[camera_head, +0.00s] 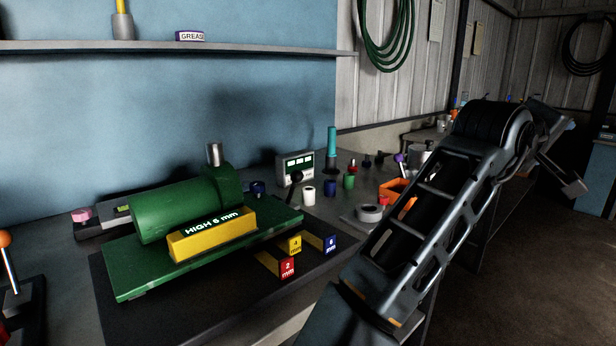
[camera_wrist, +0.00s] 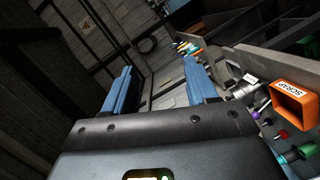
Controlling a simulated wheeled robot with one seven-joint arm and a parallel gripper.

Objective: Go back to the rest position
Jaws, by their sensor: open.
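My gripper shows in the wrist view (camera_wrist: 158,75) with its two blue fingers spread apart and nothing between them. In the head view my arm is raised on the right, bent at the elbow, and its far end reaches away to the right. My gripper is well apart from the green machine (camera_head: 175,208), a cylinder on a green base plate (camera_head: 140,275) at the left. A yellow block (camera_head: 210,240) with a "HIGH" millimetre label stands in front of the cylinder. The workbench under my gripper's reach is partly hidden by my arm.
Red (camera_head: 288,268), yellow (camera_head: 293,245) and blue (camera_head: 330,244) labelled gauges lie by the plate. A meter box (camera_head: 295,168) and several small cylinders stand behind. An orange scrap bin (camera_wrist: 296,103) lies right in the wrist view. Floor at right (camera_head: 540,270) is clear.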

